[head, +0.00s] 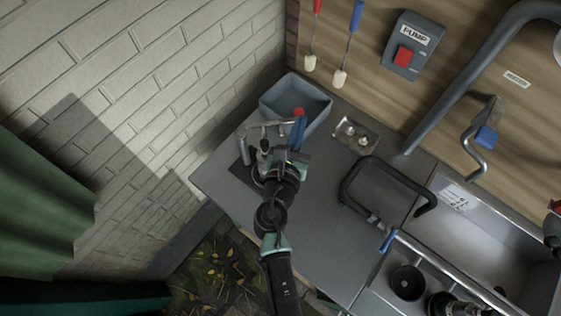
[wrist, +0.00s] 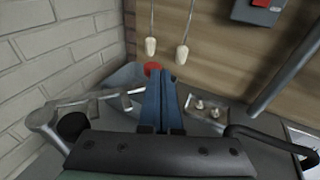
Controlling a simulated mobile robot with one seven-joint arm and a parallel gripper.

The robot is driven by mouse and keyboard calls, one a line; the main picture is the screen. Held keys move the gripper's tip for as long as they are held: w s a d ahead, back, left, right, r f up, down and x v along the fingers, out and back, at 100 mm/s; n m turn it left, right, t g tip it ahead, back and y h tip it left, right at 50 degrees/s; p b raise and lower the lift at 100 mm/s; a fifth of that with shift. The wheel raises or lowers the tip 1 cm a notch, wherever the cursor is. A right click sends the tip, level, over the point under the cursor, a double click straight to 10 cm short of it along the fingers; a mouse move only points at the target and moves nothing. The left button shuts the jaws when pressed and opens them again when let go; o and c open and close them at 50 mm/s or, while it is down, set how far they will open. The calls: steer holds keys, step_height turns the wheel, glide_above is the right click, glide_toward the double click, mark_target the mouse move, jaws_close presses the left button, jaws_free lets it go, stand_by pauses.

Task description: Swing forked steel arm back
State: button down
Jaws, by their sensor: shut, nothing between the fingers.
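The forked steel arm (head: 265,124) is a thin grey bar on the left part of the counter, in front of the grey-blue bin. In the wrist view the steel arm (wrist: 82,102) runs from a rounded steel post at left toward my fingers. My gripper (head: 298,128) has blue fingers pressed together, with nothing between them. In the wrist view my gripper (wrist: 162,88) is just right of the arm's far end; I cannot tell whether they touch. My wrist hides part of the arm's base.
The grey-blue bin (head: 319,119) holds something red and stands against the back wall. A small metal tray (head: 371,137) is to its right. A black handle frame (head: 347,190) and sink (head: 500,240) lie further right. Two brushes (head: 340,78) hang above. Counter between is clear.

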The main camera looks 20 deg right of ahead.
mark_target(298, 113)
steer(key=w, duration=0.1)
steer(key=w+n+y, duration=0.1)
steer(key=w+t, duration=0.1)
steer(key=shift+d+y, duration=0.3)
steer(key=shift+r, duration=0.1)
